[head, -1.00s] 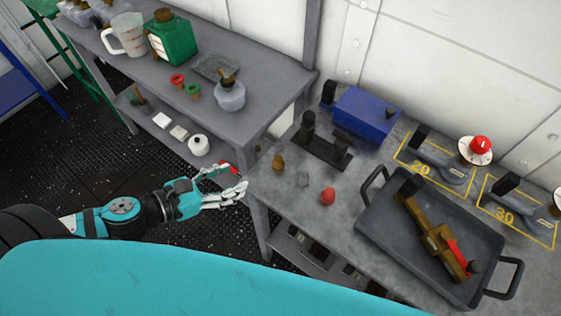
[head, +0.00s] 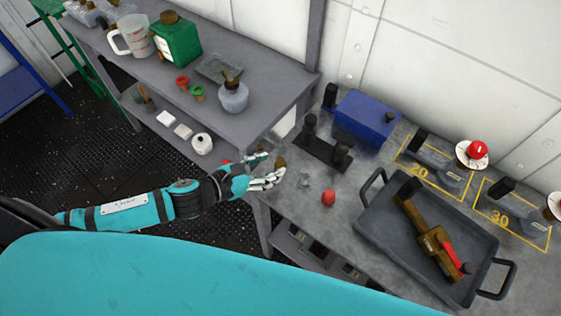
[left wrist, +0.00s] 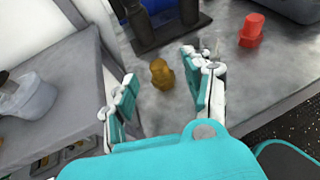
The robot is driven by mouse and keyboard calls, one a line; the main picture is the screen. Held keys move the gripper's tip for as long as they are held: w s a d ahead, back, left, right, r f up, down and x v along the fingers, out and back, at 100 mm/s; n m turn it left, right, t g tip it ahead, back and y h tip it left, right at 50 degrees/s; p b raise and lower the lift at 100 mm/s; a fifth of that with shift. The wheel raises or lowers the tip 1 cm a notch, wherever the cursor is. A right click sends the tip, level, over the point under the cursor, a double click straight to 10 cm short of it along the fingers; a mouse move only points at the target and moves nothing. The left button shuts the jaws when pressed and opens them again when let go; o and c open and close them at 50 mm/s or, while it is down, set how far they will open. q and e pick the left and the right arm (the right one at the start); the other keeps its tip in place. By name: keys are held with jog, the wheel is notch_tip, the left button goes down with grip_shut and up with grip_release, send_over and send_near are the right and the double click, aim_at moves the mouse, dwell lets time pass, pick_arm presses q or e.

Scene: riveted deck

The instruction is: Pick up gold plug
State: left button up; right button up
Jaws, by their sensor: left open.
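The gold plug (left wrist: 161,73) stands on the grey metal bench in the left wrist view, a little beyond and between my open fingers. In the head view the gold plug (head: 281,163) shows just past my fingertips, partly hidden by them. My left gripper (head: 272,176) reaches over the bench's left corner; in the left wrist view the left gripper (left wrist: 160,95) is open and empty, its fingers apart on both sides of the plug. My right gripper is not in view.
A red plug (head: 328,198) and a small clear piece (head: 304,180) stand right of the gold plug. A black tray (head: 370,228) with a brown tool lies further right. A black stand (head: 322,153) and blue box (head: 366,116) are behind. A shelf table (head: 255,128) adjoins at left.

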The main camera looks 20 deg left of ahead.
aim_at(280, 160)
pick_arm(q)
jog(key=x, duration=0.1)
jog(key=p+x, duration=0.1)
jog(key=x, duration=0.2)
jog(key=shift+w+r+p, duration=0.15)
jog(key=shift+w+p, duration=0.2)
jog(key=shift+w, duration=0.1)
jog(key=shift+w+d, duration=0.1)
jog(key=shift+d, duration=0.05)
jog(key=shift+c, duration=0.7)
grip_shut()
